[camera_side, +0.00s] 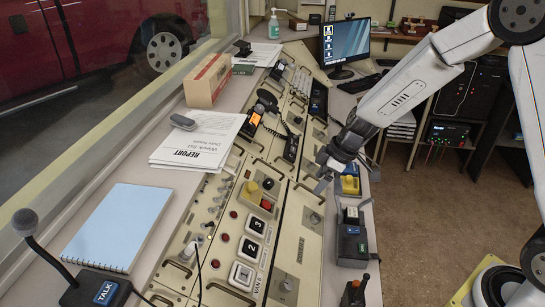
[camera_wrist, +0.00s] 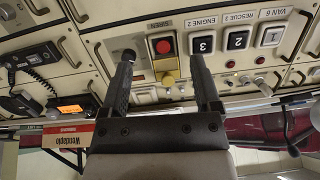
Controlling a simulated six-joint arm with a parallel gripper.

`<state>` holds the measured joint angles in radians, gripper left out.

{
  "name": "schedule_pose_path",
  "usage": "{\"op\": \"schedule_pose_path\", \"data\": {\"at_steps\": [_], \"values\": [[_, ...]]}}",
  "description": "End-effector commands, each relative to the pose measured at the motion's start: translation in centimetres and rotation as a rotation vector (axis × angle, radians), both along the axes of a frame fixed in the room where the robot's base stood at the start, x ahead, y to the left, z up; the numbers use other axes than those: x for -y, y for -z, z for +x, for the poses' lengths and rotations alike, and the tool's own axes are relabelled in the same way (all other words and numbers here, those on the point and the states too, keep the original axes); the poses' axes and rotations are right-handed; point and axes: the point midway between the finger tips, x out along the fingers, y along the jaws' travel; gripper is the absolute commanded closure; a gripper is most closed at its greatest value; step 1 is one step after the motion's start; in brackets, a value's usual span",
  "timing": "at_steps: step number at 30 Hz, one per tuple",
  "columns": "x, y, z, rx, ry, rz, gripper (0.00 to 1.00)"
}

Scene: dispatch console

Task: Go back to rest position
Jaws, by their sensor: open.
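My gripper (camera_side: 338,168) hangs over the right part of the sloped console (camera_side: 312,218) in the side view, with its jaws open and empty. In the wrist view my gripper (camera_wrist: 161,66) shows two dark fingers spread apart. The fingers appear apart from the panel, though the exact height cannot be told.
Numbered buttons (camera_side: 249,248) and a desk microphone (camera_side: 95,290) are in front. A blue notebook (camera_side: 117,227), report papers (camera_side: 197,145) and a cardboard box (camera_side: 208,80) lie along the window side. A monitor (camera_side: 346,43) stands behind. Open floor (camera_side: 430,215) lies right of the console.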

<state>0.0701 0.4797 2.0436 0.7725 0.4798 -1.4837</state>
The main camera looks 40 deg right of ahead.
Motion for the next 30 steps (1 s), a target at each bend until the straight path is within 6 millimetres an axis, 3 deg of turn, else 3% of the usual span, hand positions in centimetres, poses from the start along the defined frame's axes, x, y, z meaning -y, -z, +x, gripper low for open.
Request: {"op": "schedule_pose_path", "data": {"at_steps": [21, 30], "values": [[1.7, -2.6, -11.3, -0.16, 0.509, -0.097, 0.2], [2.4, -3.0, -14.9, -0.16, 0.693, -0.11, 0.2]]}}
